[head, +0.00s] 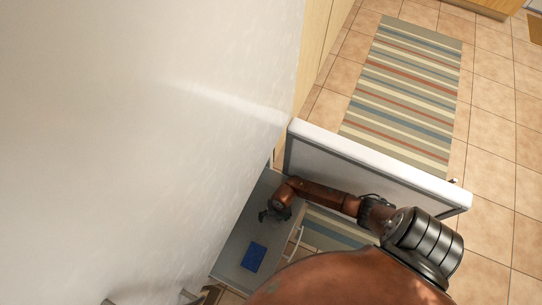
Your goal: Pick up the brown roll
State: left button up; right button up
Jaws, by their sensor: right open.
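I cannot make out a brown roll in the head view. My right gripper (269,215) is open, at the end of my copper-coloured arm, over the upper part of a grey surface (232,258). It looks small and dark, and I see nothing between its fingers. A blue block-like thing (253,257) lies on the grey surface, a little below the gripper in the picture and apart from it. My left gripper is not in view.
A large white surface (130,120) fills the left side. An open white-edged door panel (375,165) stands just beyond my right arm. A striped rug (410,85) lies on the tiled floor (500,100), with open floor to the right.

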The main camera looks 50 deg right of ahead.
jog(key=c, duration=1.2)
jog(key=shift+c, duration=0.2)
